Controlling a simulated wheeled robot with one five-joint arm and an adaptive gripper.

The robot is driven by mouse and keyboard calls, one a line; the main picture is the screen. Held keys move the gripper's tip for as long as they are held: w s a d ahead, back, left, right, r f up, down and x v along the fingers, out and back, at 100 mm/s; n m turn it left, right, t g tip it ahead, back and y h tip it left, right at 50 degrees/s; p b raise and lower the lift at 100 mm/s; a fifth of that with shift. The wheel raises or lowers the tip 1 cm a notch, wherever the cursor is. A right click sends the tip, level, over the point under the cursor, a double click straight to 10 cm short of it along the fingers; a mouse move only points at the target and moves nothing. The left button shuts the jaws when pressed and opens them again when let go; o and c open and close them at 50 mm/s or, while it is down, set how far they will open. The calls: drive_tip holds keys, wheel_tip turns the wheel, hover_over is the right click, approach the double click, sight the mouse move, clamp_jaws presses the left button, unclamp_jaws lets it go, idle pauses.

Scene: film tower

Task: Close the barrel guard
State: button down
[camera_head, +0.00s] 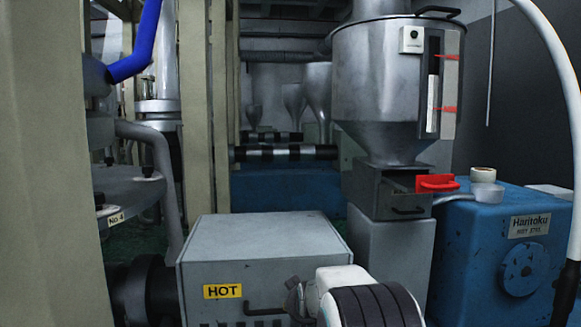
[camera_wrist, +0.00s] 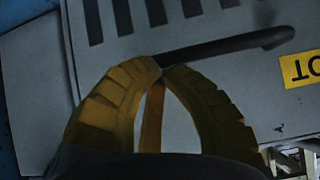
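The barrel guard (camera_head: 255,265) is a grey box-like cover with a yellow HOT label (camera_head: 222,291) in the lower middle of the head view. Its dark bar handle (camera_head: 262,311) is low on the front face. In the wrist view the handle (camera_wrist: 230,42) runs to the right from my fingertips, towards the label (camera_wrist: 301,68). My gripper (camera_wrist: 162,68) has yellow ribbed fingers, drawn together at the handle's end; they look shut on it. The exact contact is dark. In the head view my arm hides the guard's lower right. I cannot tell how far open the guard stands.
A dark cylindrical part (camera_head: 150,290) is left of the guard. A metal hopper (camera_head: 385,90) stands behind, with a red slide handle (camera_head: 437,183) below it. A blue machine housing (camera_head: 500,250) is at right. A beige post (camera_head: 50,170) stands at left.

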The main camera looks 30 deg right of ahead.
drive_tip(key=shift+w+f, duration=0.15)
drive_tip(key=shift+f, duration=0.4)
idle(0.4)
